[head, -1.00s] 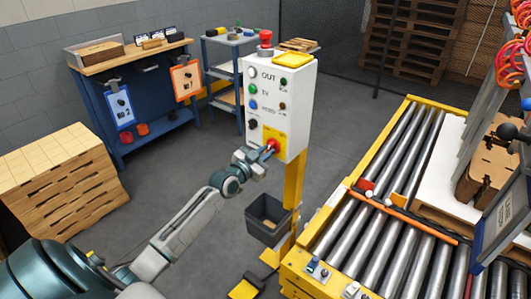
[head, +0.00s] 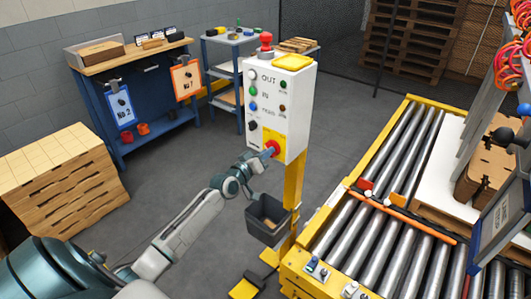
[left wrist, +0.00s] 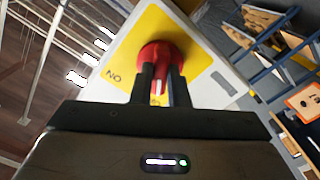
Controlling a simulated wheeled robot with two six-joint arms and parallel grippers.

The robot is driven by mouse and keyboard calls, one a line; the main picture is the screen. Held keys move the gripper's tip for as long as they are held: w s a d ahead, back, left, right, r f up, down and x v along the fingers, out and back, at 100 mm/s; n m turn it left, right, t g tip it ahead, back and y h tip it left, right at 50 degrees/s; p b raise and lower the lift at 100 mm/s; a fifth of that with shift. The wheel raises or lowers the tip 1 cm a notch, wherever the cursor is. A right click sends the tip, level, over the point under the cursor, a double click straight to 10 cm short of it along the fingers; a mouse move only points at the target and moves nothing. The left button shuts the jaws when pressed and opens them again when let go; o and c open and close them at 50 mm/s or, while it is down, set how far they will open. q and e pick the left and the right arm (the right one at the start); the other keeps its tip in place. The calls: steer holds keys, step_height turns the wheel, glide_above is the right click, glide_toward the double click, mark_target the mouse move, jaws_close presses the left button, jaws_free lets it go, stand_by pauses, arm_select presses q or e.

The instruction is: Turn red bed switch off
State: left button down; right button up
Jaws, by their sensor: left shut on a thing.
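The red bed switch (head: 272,148) is a red rotary knob on a yellow plate (head: 279,138), low on the front of the white control box (head: 296,112). In the left wrist view the red knob (left wrist: 160,54) sits between the two dark fingers of my left gripper (left wrist: 162,75), on the yellow plate with black lettering "NO". My left gripper (head: 268,153) is shut on the knob and partly hides it. The exact angle of the knob cannot be told. My right gripper is not in view.
The box stands on a yellow post (head: 293,185) with a grey bin (head: 267,219) below. Other buttons sit above the switch. A red mushroom button (head: 265,41) tops the box. A roller conveyor (head: 375,190) stands at right, a cardboard stack (head: 65,180) at left.

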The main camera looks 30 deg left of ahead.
arm_select(q)
steer(key=shift+n, duration=0.9)
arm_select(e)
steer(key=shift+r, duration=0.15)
arm_select(q)
steer(key=shift+f, duration=0.1)
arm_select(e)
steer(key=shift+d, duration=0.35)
arm_select(q)
steer(key=c, duration=1.4)
jaws_free()
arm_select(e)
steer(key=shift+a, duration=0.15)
